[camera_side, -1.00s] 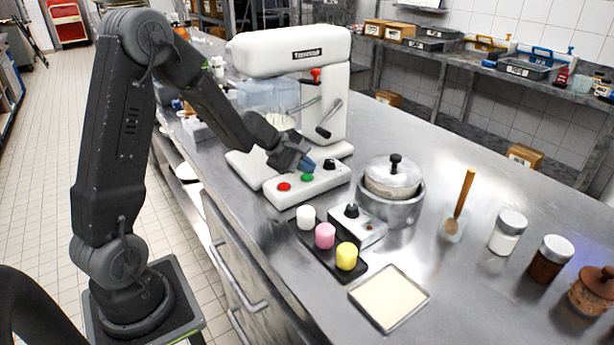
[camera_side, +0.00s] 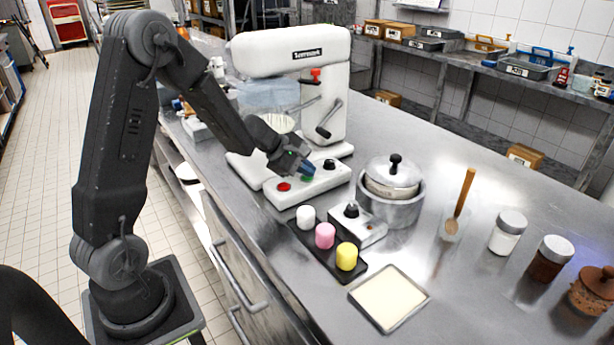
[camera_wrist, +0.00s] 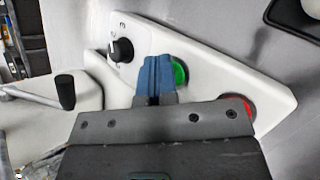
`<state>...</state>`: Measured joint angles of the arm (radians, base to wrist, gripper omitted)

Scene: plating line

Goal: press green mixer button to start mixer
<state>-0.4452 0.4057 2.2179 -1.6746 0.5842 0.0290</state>
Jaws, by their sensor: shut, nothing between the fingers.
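The white mixer (camera_side: 290,55) stands on the steel counter, with a control panel (camera_side: 325,181) at its front. The green button (camera_side: 307,178) is mostly hidden behind my fingertips in the side view. In the wrist view the green button (camera_wrist: 180,73) shows just right of the blue fingers. The red button (camera_side: 284,187) is beside it on the panel, and a black knob (camera_wrist: 122,50) is on the other side. My gripper (camera_side: 307,168) is shut and empty, its blue tips at the green button; whether they touch it, I cannot tell.
A mixer lever (camera_wrist: 65,92) reaches in beside the panel. A lidded pot (camera_side: 392,190), a small knob box (camera_side: 357,224) and a black tray (camera_side: 315,250) with white, pink and yellow pieces stand near the panel. A square pale tray (camera_side: 389,297) lies in front.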

